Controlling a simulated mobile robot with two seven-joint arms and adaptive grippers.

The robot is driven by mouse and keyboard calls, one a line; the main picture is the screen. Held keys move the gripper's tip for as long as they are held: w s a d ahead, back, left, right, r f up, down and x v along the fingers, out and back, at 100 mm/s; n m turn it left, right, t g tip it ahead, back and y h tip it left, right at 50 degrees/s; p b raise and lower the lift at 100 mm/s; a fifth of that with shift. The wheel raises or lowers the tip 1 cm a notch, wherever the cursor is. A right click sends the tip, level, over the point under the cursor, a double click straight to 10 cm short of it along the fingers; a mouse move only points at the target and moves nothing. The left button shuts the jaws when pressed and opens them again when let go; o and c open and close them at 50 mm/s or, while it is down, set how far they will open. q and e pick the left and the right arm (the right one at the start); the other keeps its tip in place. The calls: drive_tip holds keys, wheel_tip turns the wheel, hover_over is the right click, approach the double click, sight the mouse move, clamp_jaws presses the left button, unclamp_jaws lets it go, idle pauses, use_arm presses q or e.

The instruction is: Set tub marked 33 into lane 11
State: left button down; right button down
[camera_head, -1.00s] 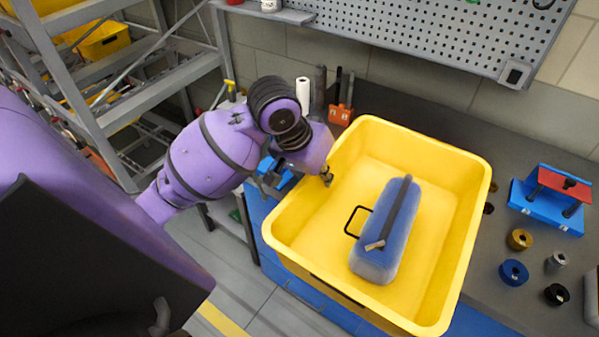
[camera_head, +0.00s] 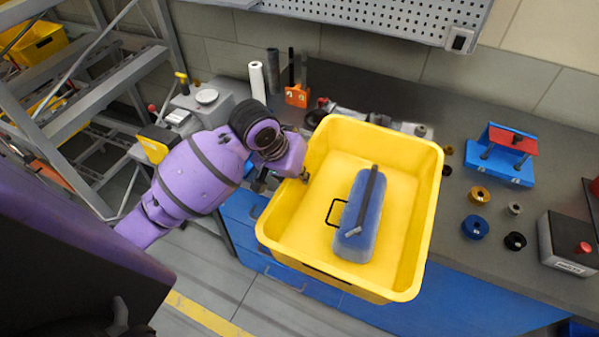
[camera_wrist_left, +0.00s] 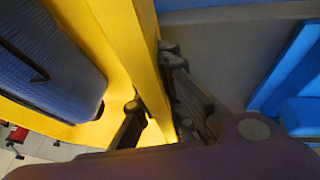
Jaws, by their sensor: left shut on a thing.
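A yellow tub (camera_head: 420,215) is at the middle of the head view, beside and partly over the front of the grey workbench. A blue cylindrical bag (camera_head: 362,222) with a dark strap lies in it. No number can be read on the tub. My left gripper (camera_head: 304,176) is shut on the tub's left wall. In the left wrist view the fingers (camera_wrist_left: 152,118) straddle the yellow wall (camera_wrist_left: 140,50), with the blue bag (camera_wrist_left: 45,65) inside to the left. My right gripper is not in view. No lane marking is readable.
The workbench (camera_head: 480,150) carries a blue and red fixture (camera_head: 503,155), several small rings and a grey box with a red button (camera_head: 570,243). A grey shelf rack (camera_head: 75,120) with yellow bins stands at the left. Open floor (camera_head: 255,305) lies in front.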

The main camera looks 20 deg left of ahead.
use_arm(q)
drive_tip(key=shift+w, duration=0.1)
drive_tip(key=c, duration=2.2)
unclamp_jaws()
drive_tip(key=shift+f, duration=0.1)
drive_tip(key=o, duration=0.4)
drive_tip(key=shift+c, duration=0.2)
